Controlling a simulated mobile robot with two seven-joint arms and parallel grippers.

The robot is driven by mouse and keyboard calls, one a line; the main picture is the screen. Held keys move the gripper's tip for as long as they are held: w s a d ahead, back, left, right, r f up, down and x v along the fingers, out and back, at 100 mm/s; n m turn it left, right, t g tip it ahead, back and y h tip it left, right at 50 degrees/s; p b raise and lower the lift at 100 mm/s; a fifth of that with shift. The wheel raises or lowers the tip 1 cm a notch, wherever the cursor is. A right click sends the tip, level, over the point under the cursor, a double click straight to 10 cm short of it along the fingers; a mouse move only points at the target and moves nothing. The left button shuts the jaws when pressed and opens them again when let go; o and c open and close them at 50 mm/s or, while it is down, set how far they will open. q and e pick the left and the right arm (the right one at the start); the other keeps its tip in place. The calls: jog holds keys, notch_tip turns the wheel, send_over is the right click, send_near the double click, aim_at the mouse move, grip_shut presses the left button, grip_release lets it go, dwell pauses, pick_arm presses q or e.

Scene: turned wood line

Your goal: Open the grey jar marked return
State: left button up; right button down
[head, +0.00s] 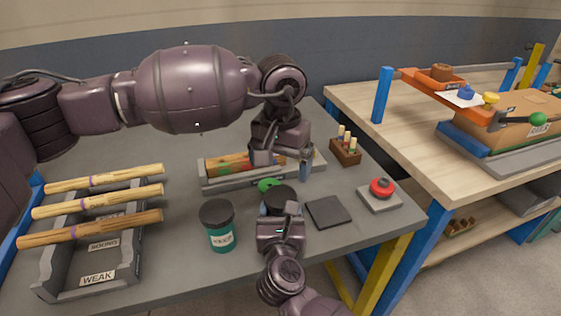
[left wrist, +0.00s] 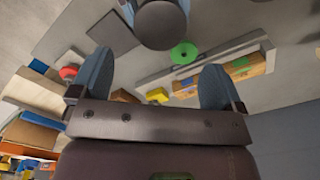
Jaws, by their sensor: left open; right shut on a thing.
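A jar with a dark grey round lid (head: 283,194) stands near the front middle of the grey bench. My right gripper (head: 280,212) is shut on this jar from the front and hides most of its body; no marking on it can be read. The same grey jar (left wrist: 161,24) shows at the top of the left wrist view, with fingers at its sides. My left gripper (head: 283,172) is open and empty, above the bench just behind the jar. Its two blue fingertips stand wide apart in the left wrist view (left wrist: 156,79).
A teal jar (head: 221,237) with a black lid stands left of the held jar. A green disc (head: 268,185) lies behind it. A black square pad (head: 328,212) and a red button (head: 382,187) lie to the right. A grey tray (head: 125,265) carries wooden rods at left.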

aim_at(280, 195)
pick_arm(q)
jog(key=shift+f, duration=4)
jog(key=c, duration=0.9)
jog(key=n, duration=0.5)
jog(key=shift+n, duration=0.4)
jog(key=shift+c, duration=0.2)
jog(key=n, duration=0.7)
jog(key=shift+r, duration=0.1)
jog(key=o, duration=1)
